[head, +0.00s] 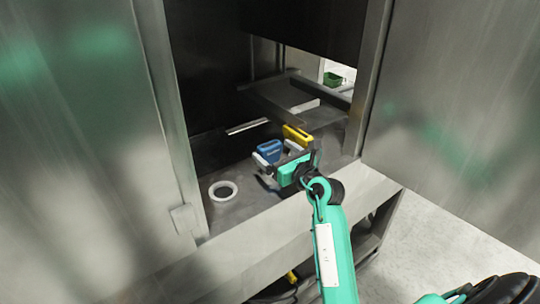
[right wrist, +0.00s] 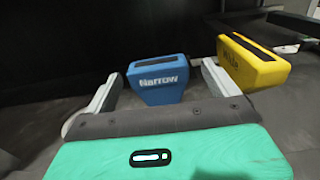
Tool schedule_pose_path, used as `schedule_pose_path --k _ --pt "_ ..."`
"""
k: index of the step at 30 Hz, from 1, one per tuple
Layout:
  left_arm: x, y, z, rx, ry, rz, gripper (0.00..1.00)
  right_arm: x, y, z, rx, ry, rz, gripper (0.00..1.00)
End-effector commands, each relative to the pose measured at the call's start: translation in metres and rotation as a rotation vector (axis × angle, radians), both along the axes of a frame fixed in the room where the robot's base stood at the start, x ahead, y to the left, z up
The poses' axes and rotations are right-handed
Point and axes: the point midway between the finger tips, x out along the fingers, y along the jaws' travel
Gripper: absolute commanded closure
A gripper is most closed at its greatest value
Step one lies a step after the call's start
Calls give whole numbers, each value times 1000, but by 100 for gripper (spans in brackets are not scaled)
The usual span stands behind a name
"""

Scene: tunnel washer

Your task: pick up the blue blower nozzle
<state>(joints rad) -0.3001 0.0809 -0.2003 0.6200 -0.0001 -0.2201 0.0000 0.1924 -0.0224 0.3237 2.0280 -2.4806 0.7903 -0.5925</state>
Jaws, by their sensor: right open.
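The blue blower nozzle (head: 270,150) stands on the washer's dark floor inside the opening. In the right wrist view the blue nozzle (right wrist: 158,80) is upright, its front lettered "Narrow". My right gripper (head: 279,154) is open, with the blue nozzle between its two pale fingers. In the right wrist view the fingers of my right gripper (right wrist: 155,95) lie on both sides of it, with gaps visible. The nozzle's lower part is hidden behind the gripper body. My left gripper is not in view.
A yellow nozzle (head: 297,135) stands just right of the blue one, close to my right finger; it also shows in the right wrist view (right wrist: 252,62). A white ring (head: 222,191) lies on the floor to the left. Metal panels (head: 90,130) flank the opening. A green bin (head: 333,80) is beyond.

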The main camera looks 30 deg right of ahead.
Motion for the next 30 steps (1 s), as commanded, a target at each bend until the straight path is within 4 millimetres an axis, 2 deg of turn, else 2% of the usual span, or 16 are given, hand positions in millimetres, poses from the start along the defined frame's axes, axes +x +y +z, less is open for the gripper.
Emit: schedule_pose_path --k 6,10,20,28,30 --pt "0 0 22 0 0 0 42 27 6 1 3 1 1 9" --pt "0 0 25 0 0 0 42 42 8 -1 2 1 0 9" --pt "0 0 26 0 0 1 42 48 9 -3 1 0 0 9" --pt "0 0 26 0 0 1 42 48 9 -3 1 0 0 60" --pt "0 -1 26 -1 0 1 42 48 9 -3 1 -1 0 62"
